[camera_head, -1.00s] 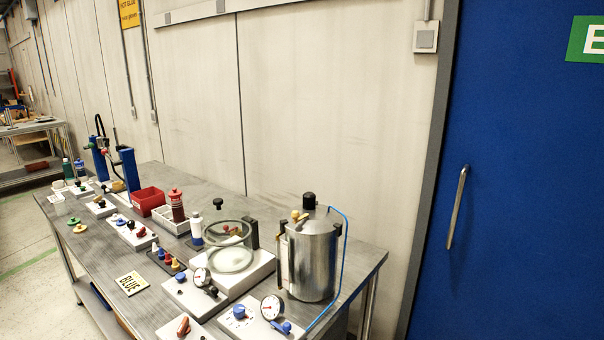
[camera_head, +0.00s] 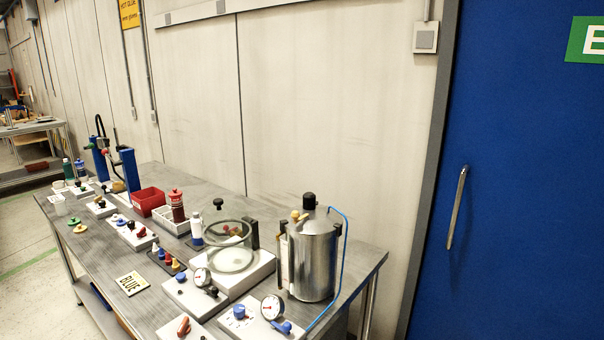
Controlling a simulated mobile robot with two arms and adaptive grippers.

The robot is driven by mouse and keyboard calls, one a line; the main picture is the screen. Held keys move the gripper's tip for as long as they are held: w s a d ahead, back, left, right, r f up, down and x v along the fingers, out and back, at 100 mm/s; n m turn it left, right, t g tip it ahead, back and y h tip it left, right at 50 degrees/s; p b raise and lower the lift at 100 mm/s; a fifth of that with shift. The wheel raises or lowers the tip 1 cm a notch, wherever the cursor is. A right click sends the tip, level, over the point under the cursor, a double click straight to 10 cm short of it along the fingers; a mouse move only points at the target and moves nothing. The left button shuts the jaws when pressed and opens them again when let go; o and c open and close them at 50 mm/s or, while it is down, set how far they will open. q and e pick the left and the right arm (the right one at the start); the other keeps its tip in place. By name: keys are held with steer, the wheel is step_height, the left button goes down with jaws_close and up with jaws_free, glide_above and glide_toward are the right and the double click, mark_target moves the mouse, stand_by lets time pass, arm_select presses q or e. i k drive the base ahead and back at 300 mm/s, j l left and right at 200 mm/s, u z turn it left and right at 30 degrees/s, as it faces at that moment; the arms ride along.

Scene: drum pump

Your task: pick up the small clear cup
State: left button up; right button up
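A small, pale, see-through shape that looks like the clear cup (camera_head: 60,206) is at the far left end of the workbench, near its edge. It is small and faint, so I cannot be sure of its exact outline. Neither of my grippers shows in this view.
Blue pump columns (camera_head: 130,172) stand at the back left. A blue door (camera_head: 520,190) is at right.

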mark_target(59, 205)
steer(key=u, duration=1.4)
steer(key=i+j, duration=0.2)
steer(key=i, duration=0.25)
steer(key=i+j, duration=0.2)
steer(key=i, duration=0.2)
steer(key=i+j, duration=0.2)
steer(key=i, duration=0.25)
steer(key=j+u, duration=0.05)
